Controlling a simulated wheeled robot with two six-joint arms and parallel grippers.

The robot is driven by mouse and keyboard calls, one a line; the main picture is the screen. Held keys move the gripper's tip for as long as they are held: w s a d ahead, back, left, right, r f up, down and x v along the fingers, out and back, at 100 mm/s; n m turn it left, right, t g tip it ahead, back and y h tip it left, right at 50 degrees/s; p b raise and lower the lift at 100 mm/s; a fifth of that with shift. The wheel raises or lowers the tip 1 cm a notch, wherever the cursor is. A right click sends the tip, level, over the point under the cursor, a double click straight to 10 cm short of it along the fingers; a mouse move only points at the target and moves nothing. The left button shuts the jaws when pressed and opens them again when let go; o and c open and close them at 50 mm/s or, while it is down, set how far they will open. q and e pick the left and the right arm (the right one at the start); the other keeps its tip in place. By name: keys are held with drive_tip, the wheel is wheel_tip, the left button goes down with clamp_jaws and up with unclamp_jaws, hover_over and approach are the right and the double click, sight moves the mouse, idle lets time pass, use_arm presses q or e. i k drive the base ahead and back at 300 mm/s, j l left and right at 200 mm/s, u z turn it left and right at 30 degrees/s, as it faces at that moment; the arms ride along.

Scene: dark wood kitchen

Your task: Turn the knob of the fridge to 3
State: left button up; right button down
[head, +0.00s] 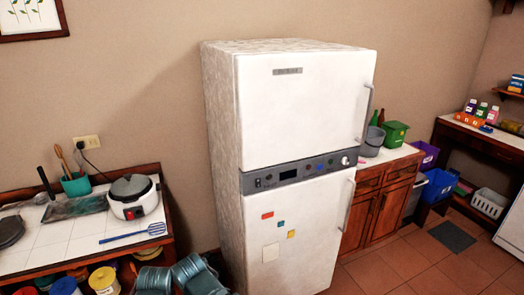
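The white fridge (300,110) stands against the wall in the middle of the head view. It has an upper and a lower door, and both look shut. A grey control panel (290,173) runs between them. A round, light-coloured knob (345,161) sits near the right end of this panel. Its numbers and pointer are too small to read. Smaller dark controls lie further left on the panel. Neither of my grippers can be made out in this view, and nothing touches the knob.
Handles stick out at the right edges of the upper door (367,112) and lower door (348,205). A tiled counter (60,235) with a rice cooker (134,196) stands left. A wooden cabinet (380,210) adjoins on the right. Tiled floor (400,268) lies clear at the lower right.

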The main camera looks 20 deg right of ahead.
sight(345, 160)
drive_tip(key=z, duration=1.15)
